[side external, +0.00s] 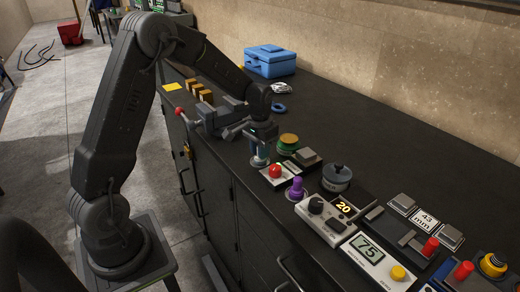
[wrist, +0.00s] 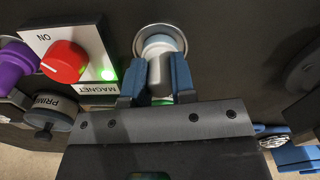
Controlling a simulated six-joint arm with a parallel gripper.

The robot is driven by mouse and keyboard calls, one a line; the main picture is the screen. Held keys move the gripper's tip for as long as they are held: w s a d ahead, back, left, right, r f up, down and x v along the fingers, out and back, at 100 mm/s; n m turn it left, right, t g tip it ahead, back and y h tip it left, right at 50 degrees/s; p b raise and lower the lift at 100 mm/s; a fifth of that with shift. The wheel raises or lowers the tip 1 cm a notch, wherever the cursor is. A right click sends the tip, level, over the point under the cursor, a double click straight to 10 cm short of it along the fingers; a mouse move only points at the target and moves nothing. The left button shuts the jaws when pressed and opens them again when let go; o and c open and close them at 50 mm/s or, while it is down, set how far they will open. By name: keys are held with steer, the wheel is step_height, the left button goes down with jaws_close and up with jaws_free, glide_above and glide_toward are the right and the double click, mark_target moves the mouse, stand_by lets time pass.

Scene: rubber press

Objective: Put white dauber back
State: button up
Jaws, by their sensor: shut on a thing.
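My gripper (side external: 261,148) points down near the front edge of the black bench. In the wrist view its two blue fingers (wrist: 154,85) are shut on the white dauber (wrist: 158,67), a pale upright cylinder. The dauber's far end is over or in a round silver-rimmed holder (wrist: 141,37); I cannot tell whether it is fully seated. In the side view the fingers mostly hide the dauber.
A magnet box with a red knob (side external: 275,170) and lit green light stands close beside the gripper. A purple-handled piece (side external: 296,188) and a grey pot labelled PRIME (wrist: 51,113) are near. Control boxes line the bench at right. A blue case (side external: 270,61) stands behind.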

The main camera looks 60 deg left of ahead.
steer(key=o, duration=0.8)
steer(key=shift+f, duration=0.15)
step_height(320, 180, up, 12)
steer(key=s+d+r+t, duration=0.3)
steer(key=s+d+r, duration=0.4)
steer(key=s+d, duration=0.25)
steer(key=shift+s+d+f+m+t, duration=0.4)
steer(key=shift+s+d, duration=0.6)
steer(key=shift+s, duration=1.2)
steer(key=shift+s+d+f+m+t, duration=0.15)
steer(key=shift+s+d+t, duration=0.55)
steer(key=shift+s, duration=1.5)
steer(key=shift+s+d+f+m+t, duration=0.3)
steer(key=shift+s+d, duration=0.95)
steer(key=shift+s, duration=0.95)
steer(key=shift+r, duration=0.15)
